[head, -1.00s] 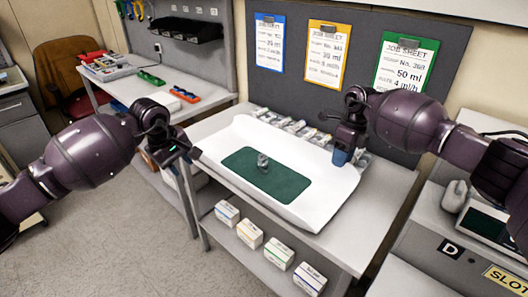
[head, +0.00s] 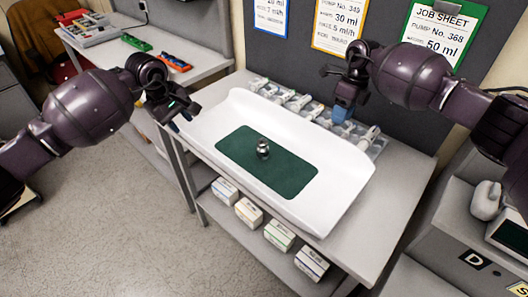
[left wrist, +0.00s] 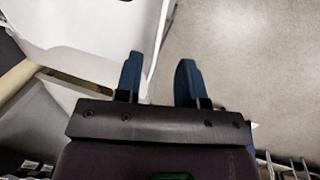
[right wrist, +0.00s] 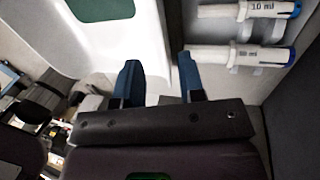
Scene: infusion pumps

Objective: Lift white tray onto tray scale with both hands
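The white tray (head: 345,190) lies on the grey table, with a green mat (head: 275,178) and a small metal weight-like object (head: 263,148) on it. It also shows in the left wrist view (left wrist: 80,22) and the right wrist view (right wrist: 150,45). My left gripper (head: 180,122) is at the tray's left end. Its fingers (left wrist: 158,75) are open, one on each side of the rim in the picture. My right gripper (head: 342,112) is by the back edge. Its fingers (right wrist: 160,80) are open, with the rim between them in the picture. Contact cannot be told.
Several syringes lie in a clear rack (head: 372,140) behind the tray. White boxes (head: 279,235) stand on the lower shelf. A grey unit marked D (head: 460,225) is at the right. A side bench (head: 195,55) is at the back left. Job sheets hang on the panel.

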